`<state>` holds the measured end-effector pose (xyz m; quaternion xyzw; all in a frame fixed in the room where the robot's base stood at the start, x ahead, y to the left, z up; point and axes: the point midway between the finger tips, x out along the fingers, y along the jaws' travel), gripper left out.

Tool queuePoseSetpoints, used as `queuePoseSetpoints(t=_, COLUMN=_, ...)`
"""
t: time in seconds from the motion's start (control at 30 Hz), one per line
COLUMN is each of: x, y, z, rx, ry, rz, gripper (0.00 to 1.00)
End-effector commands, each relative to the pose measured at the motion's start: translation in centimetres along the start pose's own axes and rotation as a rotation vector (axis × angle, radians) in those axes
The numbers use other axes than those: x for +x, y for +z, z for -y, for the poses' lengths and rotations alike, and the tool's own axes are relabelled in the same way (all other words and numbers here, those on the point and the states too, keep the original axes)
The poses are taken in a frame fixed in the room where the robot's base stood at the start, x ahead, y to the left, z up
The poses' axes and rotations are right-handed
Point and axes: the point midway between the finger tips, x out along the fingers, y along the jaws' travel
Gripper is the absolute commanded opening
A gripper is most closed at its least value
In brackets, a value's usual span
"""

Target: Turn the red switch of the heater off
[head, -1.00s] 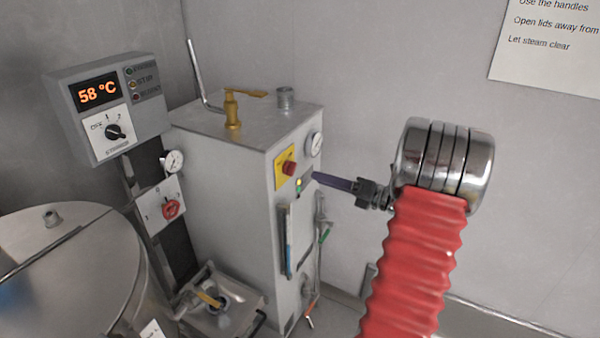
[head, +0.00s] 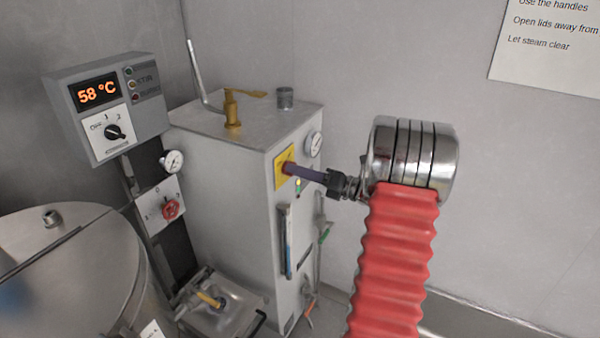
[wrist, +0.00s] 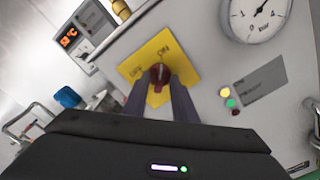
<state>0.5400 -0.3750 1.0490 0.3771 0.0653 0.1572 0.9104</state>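The heater (head: 240,180) is a tall grey box by the back wall. Its red switch (wrist: 159,73) sits on a yellow plate (wrist: 185,63) with small lettering at the top and left in the wrist view. The knob's grip stands roughly upright there, closer to the top lettering. My gripper (wrist: 160,82) has its two dark fingers apart, one on each side of the knob, with yellow plate showing between them. Whether the fingertips touch the knob cannot be told. In the head view my gripper (head: 291,169) reaches the yellow plate from the right and hides most of the switch.
A pressure gauge (wrist: 258,15) and small lamps (wrist: 228,97) are right of the switch. A brass valve (head: 232,105) and grey pipe stub (head: 285,97) stand on top. A temperature controller (head: 107,105) and steel vessel (head: 70,260) are left.

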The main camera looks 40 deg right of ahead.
Motion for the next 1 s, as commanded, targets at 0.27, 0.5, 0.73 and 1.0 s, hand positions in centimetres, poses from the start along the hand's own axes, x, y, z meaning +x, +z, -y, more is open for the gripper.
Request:
queuePoseSetpoints(t=0.27, x=0.0, y=-0.02, z=0.0, rx=0.0, ry=0.0, rz=0.0, gripper=0.05)
queuePoseSetpoints(t=0.5, x=0.0, y=-0.04, z=0.04, rx=0.001, ry=-0.001, rz=0.0, gripper=0.0)
queuePoseSetpoints(t=0.73, x=-0.01, y=-0.04, z=0.08, rx=-0.01, ry=-0.002, rz=0.0, gripper=0.0)
queuePoseSetpoints(t=1.0, x=-0.02, y=-0.05, z=0.12, rx=-0.09, ry=-0.003, rz=0.0, gripper=0.0)
